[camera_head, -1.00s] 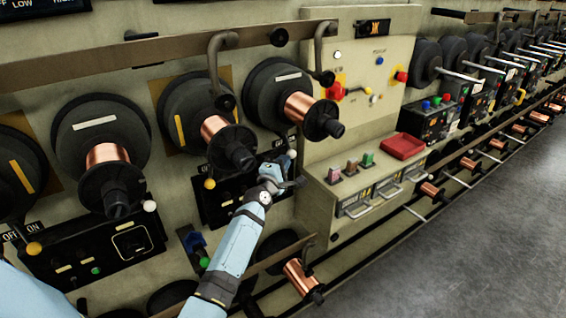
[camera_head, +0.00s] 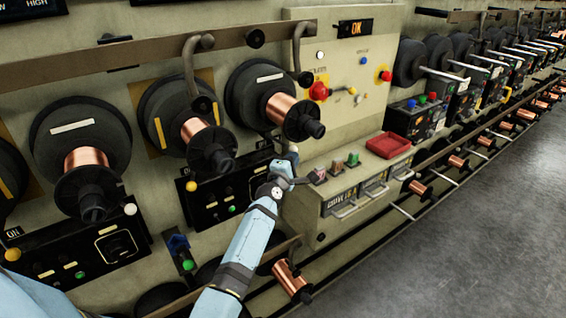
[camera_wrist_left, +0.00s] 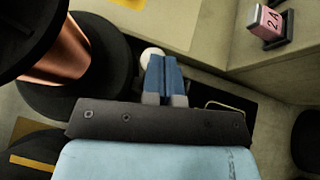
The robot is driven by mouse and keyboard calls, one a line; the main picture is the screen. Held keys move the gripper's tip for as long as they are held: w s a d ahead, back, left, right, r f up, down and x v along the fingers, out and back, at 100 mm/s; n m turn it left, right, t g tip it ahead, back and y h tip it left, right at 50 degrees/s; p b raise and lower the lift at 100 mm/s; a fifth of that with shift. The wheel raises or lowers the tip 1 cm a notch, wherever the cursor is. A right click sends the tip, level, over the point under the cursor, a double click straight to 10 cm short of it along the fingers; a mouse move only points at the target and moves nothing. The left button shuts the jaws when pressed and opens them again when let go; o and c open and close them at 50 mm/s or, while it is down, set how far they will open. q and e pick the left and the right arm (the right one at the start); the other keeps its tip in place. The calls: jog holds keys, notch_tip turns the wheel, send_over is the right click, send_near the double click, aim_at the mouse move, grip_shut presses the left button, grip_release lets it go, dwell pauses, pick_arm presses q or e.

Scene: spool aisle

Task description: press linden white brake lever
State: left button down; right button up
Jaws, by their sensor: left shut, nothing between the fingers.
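A white ball knob (camera_wrist_left: 151,53) shows in the left wrist view, just beyond and partly behind the shut fingers of my left gripper (camera_wrist_left: 163,70). It fits a brake lever's end; its stem is hidden, and I cannot tell whether the fingers touch it. In the head view my left gripper (camera_head: 292,160) is below the third copper spool (camera_head: 288,113), beside the right end of a black control panel (camera_head: 215,200). Another white knob (camera_head: 130,210) is at the left panel. I can read no linden label. My right gripper is not in view.
A ledge with pink, dark and green switches (camera_head: 337,168) and a red tray (camera_head: 388,145) juts out right of my gripper. A yellow knob (camera_head: 191,186) is on the panel's left. Spools overhang from above. The grey floor (camera_head: 470,250) is open at right.

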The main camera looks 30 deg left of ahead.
pick_arm(q)
jog(key=w, duration=0.2)
jog(key=w+d+b, duration=0.1)
jog(key=w, duration=0.1)
jog(key=shift+d+r, duration=0.1)
jog(key=shift+r, duration=0.1)
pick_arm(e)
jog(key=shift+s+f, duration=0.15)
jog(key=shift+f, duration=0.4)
pick_arm(q)
jog(key=shift+r, duration=0.25)
jog(key=shift+d+f, duration=0.1)
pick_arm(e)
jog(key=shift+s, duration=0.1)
